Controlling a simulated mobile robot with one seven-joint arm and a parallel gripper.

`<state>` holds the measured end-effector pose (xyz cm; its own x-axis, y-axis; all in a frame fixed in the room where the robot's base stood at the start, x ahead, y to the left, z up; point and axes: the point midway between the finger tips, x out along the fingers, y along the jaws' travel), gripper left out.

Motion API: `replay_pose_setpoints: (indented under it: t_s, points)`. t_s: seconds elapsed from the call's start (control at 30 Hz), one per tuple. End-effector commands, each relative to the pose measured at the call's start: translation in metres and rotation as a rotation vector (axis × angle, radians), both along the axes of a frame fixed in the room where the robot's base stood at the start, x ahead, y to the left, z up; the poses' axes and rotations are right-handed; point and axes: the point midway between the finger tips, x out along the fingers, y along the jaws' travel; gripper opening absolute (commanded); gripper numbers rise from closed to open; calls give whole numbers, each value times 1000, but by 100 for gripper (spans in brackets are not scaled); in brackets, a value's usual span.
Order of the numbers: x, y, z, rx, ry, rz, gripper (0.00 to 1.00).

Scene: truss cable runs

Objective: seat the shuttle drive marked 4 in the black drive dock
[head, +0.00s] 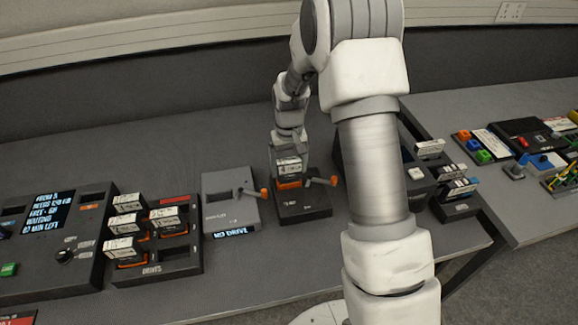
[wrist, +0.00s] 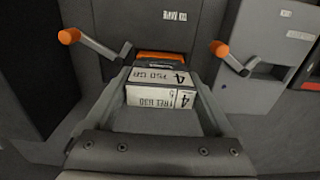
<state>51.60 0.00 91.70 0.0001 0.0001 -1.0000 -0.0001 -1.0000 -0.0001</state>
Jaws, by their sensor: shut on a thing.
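The shuttle drive marked 4 (wrist: 160,86) has white labels reading "4", "750 GB" and "FREE 630". In the wrist view it sits between both fingers of my gripper (wrist: 163,97), which is shut on it. In the head view the drive (head: 289,165) is upright at the back left part of the black drive dock (head: 305,209), with an orange band below its label. The dock also shows in the wrist view (wrist: 165,28). Its orange-tipped lever (head: 322,182) points right. I cannot tell how deep the drive sits; its lower end is hidden.
A grey dock (head: 229,212) with a "NO DRIVE" display and its own orange-tipped lever stands close on the left. Further left are a rack (head: 178,262) of several drives and a console (head: 45,250).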

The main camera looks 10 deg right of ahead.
Motion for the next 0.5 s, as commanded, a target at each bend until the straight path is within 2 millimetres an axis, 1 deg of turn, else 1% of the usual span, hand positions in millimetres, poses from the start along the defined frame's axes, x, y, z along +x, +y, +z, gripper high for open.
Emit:
replay_pose_setpoints:
  t_s: [0.17, 0.5]
  points:
    - [0, 0, -1, 0, -1, 0, 8]
    - [0, 0, -9, 0, -1, 0, 8]
